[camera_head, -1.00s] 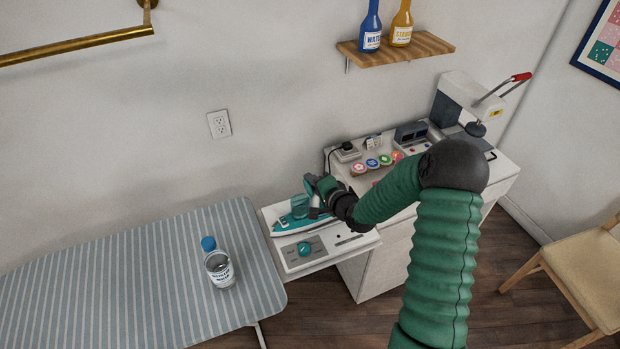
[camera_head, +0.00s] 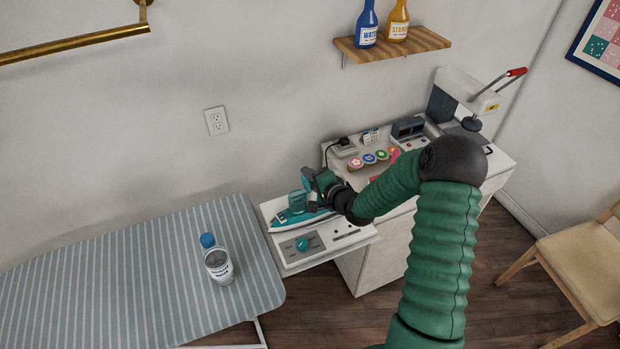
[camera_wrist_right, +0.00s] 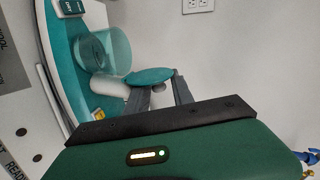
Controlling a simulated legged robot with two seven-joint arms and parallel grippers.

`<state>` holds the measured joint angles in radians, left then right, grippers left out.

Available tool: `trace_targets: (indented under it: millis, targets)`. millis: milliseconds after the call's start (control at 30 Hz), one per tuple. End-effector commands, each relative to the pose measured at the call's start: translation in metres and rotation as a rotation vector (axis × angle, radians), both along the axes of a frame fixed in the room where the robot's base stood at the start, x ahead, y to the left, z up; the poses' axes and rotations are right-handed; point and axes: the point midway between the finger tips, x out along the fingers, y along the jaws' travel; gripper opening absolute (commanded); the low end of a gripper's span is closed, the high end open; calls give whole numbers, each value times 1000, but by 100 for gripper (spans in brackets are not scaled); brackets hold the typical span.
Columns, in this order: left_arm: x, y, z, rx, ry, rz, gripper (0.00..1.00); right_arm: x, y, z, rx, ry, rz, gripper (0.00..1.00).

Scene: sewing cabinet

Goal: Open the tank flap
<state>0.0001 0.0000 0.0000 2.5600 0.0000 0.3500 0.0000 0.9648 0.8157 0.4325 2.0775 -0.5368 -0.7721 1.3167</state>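The teal and white iron (camera_head: 287,222) rests on the white panel at the cabinet's left end. Its translucent teal tank (camera_head: 297,203) also shows in the wrist view (camera_wrist_right: 112,45). A teal oval flap (camera_wrist_right: 150,76) sticks out beside the tank, over a white rounded part. My right gripper (camera_head: 312,187) is at the iron's tank. In the wrist view its two grey fingers (camera_wrist_right: 168,88) stand apart, with the flap at their tips. I cannot tell whether a finger touches the flap. My left gripper is not in view.
A striped ironing board (camera_head: 120,285) with a clear blue-capped bottle (camera_head: 218,265) is to the left. Round colored badges (camera_head: 368,159) and a press (camera_head: 465,100) stand on the cabinet (camera_head: 385,255). A shelf (camera_head: 420,46) holds two bottles.

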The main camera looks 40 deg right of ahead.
Motion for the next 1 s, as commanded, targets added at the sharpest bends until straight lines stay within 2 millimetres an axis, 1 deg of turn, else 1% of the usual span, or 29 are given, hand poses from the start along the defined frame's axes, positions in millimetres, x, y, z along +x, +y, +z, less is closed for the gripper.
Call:
trace_targets:
  millis: [33, 200, 267, 367, 500, 633, 767, 1000]
  targets:
    - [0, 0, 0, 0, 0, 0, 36, -2, 0, -4, 4, 10, 0, 38]
    - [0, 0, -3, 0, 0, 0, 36, -2, 1, -6, -5, 11, 0, 38]
    - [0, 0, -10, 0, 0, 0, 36, -2, 3, -8, -31, 13, 0, 38]
    - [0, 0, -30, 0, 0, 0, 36, -2, 9, -11, -127, 15, 5, 38]
    - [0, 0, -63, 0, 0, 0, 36, -1, 22, -14, -359, 24, 6, 38]
    - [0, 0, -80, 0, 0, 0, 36, 0, 32, -11, -582, 31, 4, 38]
    - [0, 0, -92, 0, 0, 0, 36, 0, 41, -14, -806, 41, 2, 38]
    - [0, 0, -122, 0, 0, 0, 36, 1, 56, -32, -1265, 64, -2, 38]
